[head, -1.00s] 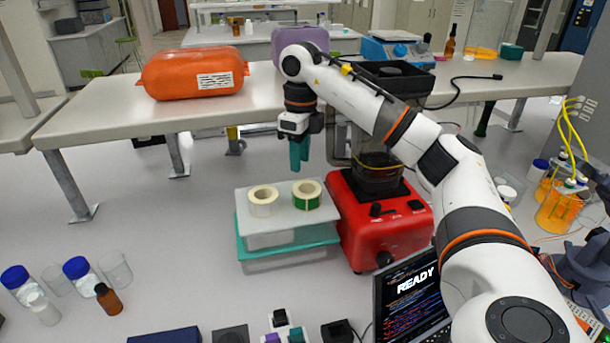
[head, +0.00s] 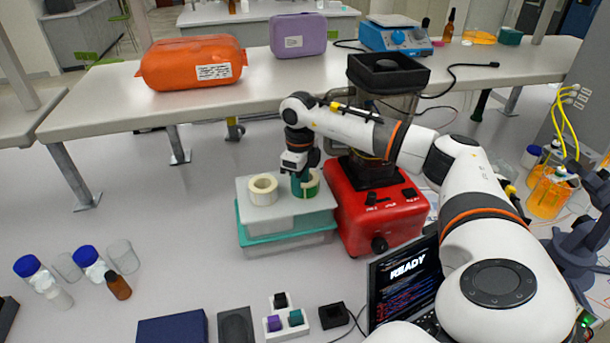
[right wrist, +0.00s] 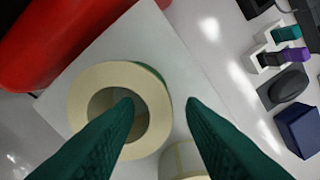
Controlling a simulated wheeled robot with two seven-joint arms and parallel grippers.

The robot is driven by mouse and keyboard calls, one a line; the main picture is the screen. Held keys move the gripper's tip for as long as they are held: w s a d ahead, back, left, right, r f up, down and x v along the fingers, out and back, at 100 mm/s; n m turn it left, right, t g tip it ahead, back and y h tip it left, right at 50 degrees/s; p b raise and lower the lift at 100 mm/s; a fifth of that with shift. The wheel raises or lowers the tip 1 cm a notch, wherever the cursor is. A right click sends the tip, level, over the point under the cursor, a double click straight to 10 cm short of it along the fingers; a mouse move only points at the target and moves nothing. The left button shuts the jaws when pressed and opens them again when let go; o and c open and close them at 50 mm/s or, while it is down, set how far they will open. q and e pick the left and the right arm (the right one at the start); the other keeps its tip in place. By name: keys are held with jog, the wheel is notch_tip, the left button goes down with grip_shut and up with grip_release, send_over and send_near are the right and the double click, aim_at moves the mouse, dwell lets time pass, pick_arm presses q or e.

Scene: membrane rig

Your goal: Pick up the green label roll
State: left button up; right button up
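The green label roll (head: 313,187) stands on the white lid of a teal-based box, partly hidden behind my right gripper (head: 300,184). In the right wrist view the roll (right wrist: 83,110) shows from above as a cream ring with a thin green edge. My right gripper (right wrist: 160,104) is open there: one finger appears over the roll's hole, the other outside its rim. I cannot tell how deep the fingertips reach or whether they touch it. A plain cream roll (head: 263,190) sits to the left on the same lid. My left gripper is not in view.
The box lid (head: 262,218) carries both rolls. A red blender base (head: 385,222) stands close on the right of the box. A laptop (head: 405,283), a small socket block (head: 287,318) and capped bottles (head: 90,262) are nearer the front.

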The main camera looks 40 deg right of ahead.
jog(key=shift+f, duration=0.2)
grip_shut()
jog(key=shift+r, duration=0.15)
